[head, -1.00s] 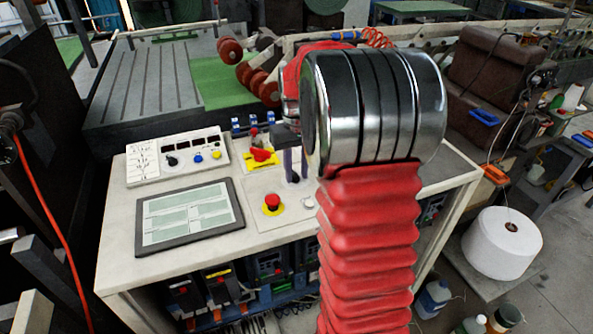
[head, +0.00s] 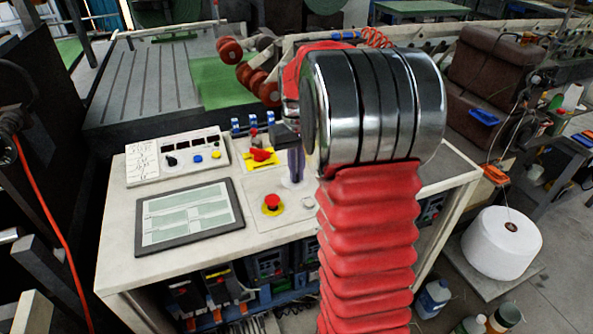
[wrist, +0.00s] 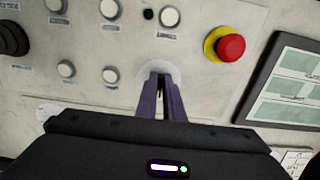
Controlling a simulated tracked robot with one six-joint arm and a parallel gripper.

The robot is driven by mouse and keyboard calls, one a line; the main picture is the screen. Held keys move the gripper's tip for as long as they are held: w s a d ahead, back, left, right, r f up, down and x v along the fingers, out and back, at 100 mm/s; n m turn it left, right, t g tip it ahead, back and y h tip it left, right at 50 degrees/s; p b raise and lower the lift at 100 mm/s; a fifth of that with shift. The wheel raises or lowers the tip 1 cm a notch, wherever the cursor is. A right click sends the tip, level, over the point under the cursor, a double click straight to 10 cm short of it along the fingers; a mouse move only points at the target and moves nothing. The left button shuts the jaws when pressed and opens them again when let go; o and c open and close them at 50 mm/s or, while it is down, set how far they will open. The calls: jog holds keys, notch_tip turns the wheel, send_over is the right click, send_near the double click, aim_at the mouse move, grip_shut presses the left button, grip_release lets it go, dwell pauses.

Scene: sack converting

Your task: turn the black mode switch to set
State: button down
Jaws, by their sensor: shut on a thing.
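My gripper (head: 297,178) points down at the sloping control panel, right of the red emergency button in the head view. Its two dark fingers are close together and shut on the black mode switch. In the wrist view the fingertips (wrist: 161,76) meet over a pale round dial plate (wrist: 145,76). The switch is almost wholly hidden between the fingers, so I cannot read which way it points or its labels.
The emergency button (wrist: 230,46) with its yellow collar is close by. A touchscreen (head: 190,213) lies left of it. White push buttons (wrist: 66,69) surround the dial. A yellow-plated red switch (head: 261,156) and a small control box (head: 177,156) stand behind.

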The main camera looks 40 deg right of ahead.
jog(key=shift+n, duration=0.3)
jog(key=n, duration=0.4)
jog(key=shift+d, duration=0.3)
jog(key=shift+d+n, duration=0.2)
jog(key=shift+n, duration=2)
jog(key=c, duration=1.9)
grip_release()
jog(key=shift+o, duration=0.2)
jog(key=shift+r, duration=0.15)
notch_tip(320, 180, up, 14)
jog(key=shift+f, duration=0.25)
